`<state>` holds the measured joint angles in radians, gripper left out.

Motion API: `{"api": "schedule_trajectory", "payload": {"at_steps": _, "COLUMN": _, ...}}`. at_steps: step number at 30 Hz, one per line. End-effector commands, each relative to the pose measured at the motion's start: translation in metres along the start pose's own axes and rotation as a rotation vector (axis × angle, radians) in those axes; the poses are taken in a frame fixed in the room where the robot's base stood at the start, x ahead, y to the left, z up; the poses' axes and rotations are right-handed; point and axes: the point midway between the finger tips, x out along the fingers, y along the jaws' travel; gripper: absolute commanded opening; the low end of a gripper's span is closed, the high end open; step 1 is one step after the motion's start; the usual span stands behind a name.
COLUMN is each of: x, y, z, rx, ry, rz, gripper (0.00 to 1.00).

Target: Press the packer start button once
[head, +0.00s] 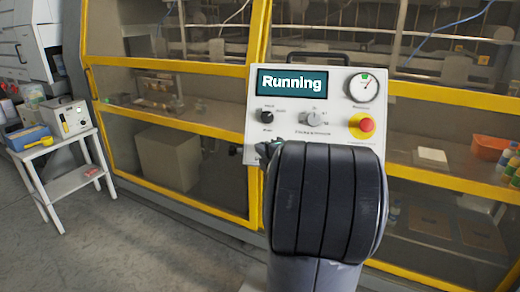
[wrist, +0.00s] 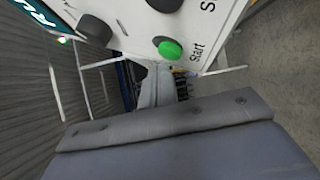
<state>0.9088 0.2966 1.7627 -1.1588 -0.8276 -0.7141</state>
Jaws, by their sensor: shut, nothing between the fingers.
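The packer control panel (head: 350,102) faces me in the head view, and its display (head: 292,83) reads "Running". The green start button (wrist: 168,48), labelled "Start", shows in the wrist view on the white panel face. In the head view my arm hides it. My gripper (wrist: 152,72) is shut and empty. In the wrist view its fingertips are just below and left of the green button in the picture. I cannot tell whether they touch the panel. In the head view most of my gripper is hidden behind my arm.
The panel also carries a red emergency stop (head: 361,125), a gauge (head: 363,87), a black knob (head: 267,116) and a grey knob (head: 314,118). Yellow-framed packer doors (head: 170,68) stand behind. A white side table (head: 50,143) is at left, with open floor before it.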

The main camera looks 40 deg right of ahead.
Motion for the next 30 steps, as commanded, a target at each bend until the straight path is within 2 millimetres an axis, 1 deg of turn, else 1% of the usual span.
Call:
{"api": "schedule_trajectory", "payload": {"at_steps": 13, "x": -0.005, "y": 0.004, "z": -0.003, "rx": 0.000, "ry": 0.000, "rz": 0.000, "gripper": 0.00}}
{"api": "schedule_trajectory", "payload": {"at_steps": 24, "x": -0.030, "y": 0.023, "z": -0.021, "rx": 0.000, "ry": -0.001, "rz": 0.001, "gripper": 0.00}}
{"api": "schedule_trajectory", "payload": {"at_steps": 30, "x": -0.038, "y": 0.028, "z": -0.027, "rx": 0.001, "ry": 0.000, "rz": 0.000, "gripper": 0.00}}
